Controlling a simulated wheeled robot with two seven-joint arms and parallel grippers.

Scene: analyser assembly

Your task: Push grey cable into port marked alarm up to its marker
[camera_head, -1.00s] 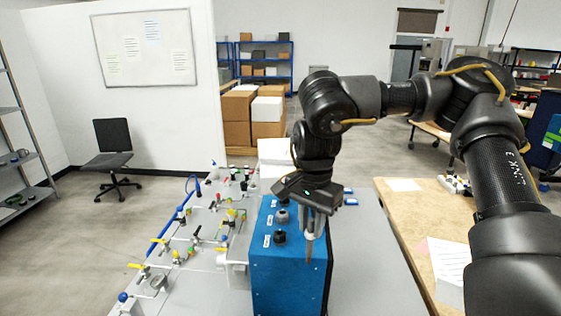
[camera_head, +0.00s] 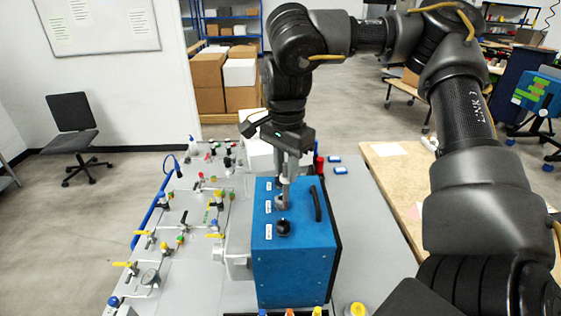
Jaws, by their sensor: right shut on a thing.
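A blue analyser box (camera_head: 295,262) stands on the grey bench, with a row of connectors and small white labels along the left of its top. The label writing is too small to read, so I cannot tell which port is marked alarm. A black connector (camera_head: 284,228) is in front. My left gripper is out of view.
A black handle (camera_head: 317,204) rises from the box top just right of the gripper. A panel with several valves and yellow levers (camera_head: 145,233) fills the bench's left. Bare bench (camera_head: 365,225) lies right of the box.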

